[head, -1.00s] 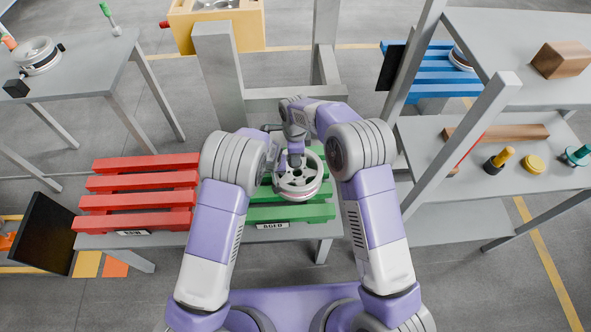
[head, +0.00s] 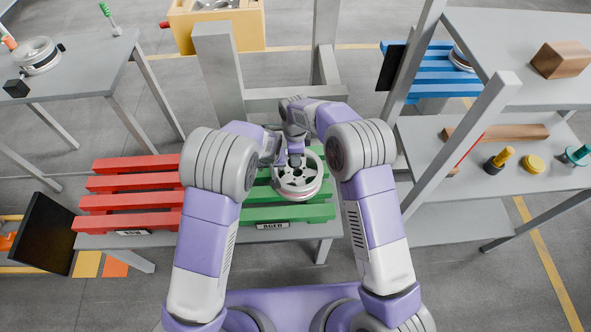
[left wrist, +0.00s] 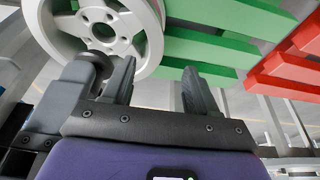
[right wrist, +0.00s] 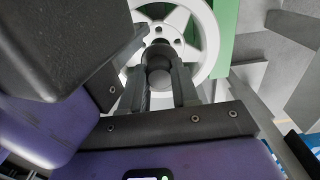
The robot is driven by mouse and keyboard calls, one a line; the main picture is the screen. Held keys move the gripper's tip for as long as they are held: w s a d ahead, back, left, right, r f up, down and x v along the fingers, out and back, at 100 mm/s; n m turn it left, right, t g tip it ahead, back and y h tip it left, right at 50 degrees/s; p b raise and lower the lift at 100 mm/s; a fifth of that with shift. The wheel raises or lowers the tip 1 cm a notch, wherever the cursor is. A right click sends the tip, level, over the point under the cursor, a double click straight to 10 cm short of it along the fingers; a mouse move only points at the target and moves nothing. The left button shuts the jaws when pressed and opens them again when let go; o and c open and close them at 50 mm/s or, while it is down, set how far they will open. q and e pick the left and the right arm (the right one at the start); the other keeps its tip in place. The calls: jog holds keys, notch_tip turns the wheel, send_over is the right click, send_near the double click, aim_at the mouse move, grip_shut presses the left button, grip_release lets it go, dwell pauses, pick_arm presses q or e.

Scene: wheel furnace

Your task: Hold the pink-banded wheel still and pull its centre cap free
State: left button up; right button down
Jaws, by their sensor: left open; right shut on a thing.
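The pink-banded wheel (head: 298,186) lies on the green slatted rack, its spoked face up. Its rim and spokes show in the left wrist view (left wrist: 135,22) and the right wrist view (right wrist: 207,40). My right gripper (right wrist: 165,88) is over the hub, shut on a dark round piece that looks like the centre cap (right wrist: 158,73). In the left wrist view the hub shows a dark open centre, and the piece appears off it. My left gripper (left wrist: 158,78) is open and empty beside the wheel rim, apart from it. In the head view its fingers are mostly hidden.
The green rack (head: 318,212) and red rack (head: 135,196) share a grey table. A grey post (head: 220,75) stands behind. A blue rack (head: 425,72) is behind.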

pick_arm(q)
jog(key=v, duration=1.2)
dwell(0.4)
